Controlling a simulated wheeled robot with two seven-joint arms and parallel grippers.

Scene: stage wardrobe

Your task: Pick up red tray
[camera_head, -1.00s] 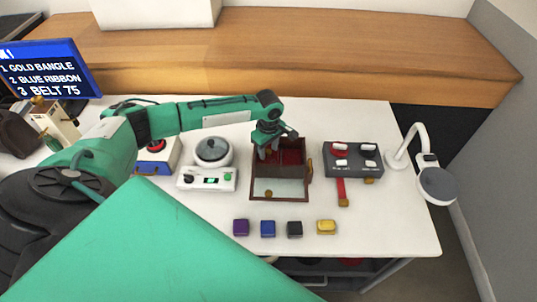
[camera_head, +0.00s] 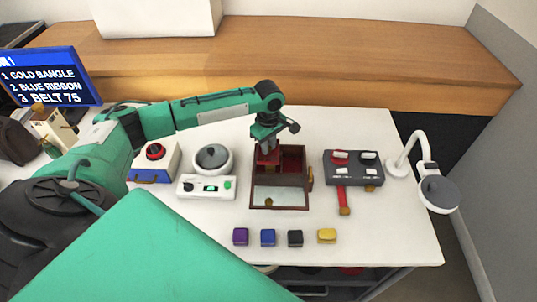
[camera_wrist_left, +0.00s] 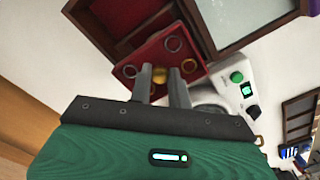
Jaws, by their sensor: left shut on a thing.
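The red tray (camera_head: 268,160) shows as a small red piece under my left gripper (camera_head: 267,146), over the left part of a dark wooden box (camera_head: 252,192). In the left wrist view the tray (camera_wrist_left: 152,54) is a flat red panel with several rings on it. My left gripper (camera_wrist_left: 163,82) is shut on its small gold knob (camera_wrist_left: 160,75). The tray looks raised from the box's red-lined inside. The gripper hides part of the tray. My right gripper is not in view.
A dark switch panel (camera_head: 354,172) with a red strap (camera_head: 343,197) and a white lamp (camera_head: 437,190) are right. Small coloured blocks (camera_head: 268,237) lie in front. A screen (camera_head: 45,76) stands at left.

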